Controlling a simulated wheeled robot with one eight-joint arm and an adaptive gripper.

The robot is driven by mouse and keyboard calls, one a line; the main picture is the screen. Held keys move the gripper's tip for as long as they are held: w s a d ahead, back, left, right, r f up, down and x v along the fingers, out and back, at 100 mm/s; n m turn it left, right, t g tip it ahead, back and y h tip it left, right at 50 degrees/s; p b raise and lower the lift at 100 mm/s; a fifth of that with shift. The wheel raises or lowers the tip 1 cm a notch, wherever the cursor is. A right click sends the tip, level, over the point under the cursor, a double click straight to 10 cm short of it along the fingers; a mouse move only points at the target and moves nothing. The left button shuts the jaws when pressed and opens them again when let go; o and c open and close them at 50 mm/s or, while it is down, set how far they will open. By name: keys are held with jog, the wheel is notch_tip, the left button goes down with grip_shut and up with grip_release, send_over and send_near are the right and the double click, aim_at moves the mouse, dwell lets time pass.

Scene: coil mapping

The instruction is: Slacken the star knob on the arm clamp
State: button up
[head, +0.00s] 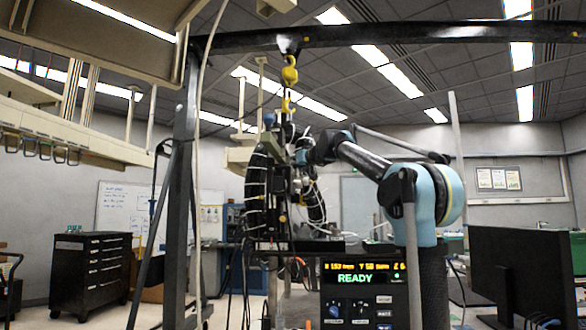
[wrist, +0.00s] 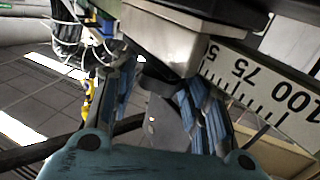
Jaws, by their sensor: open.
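My gripper (wrist: 168,92) shows in the wrist view with its two blue-striped fingers apart. They reach up towards a metal block (wrist: 170,45) with a dark top, which may be part of the arm clamp. A dark grey piece shows between the fingers; I cannot tell whether it is the star knob or part of my gripper. No star knob can be made out clearly. In the head view my gripper (head: 304,152) is at the upper part of the dark coil assembly (head: 257,190), small and partly lost among cables.
A white scale (wrist: 270,95) marked 100 and 75 runs close to the right finger. A yellow hoist hook (head: 289,75) hangs from a dark overhead beam (head: 400,36) above the assembly. Loose cables surround it. A display (head: 357,279) reads READY. A dark monitor (head: 522,270) stands at right.

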jog(key=shift+w+a, duration=0.15)
jog(key=shift+w, duration=0.05)
jog(key=shift+c, duration=0.5)
jog(key=c, duration=0.7)
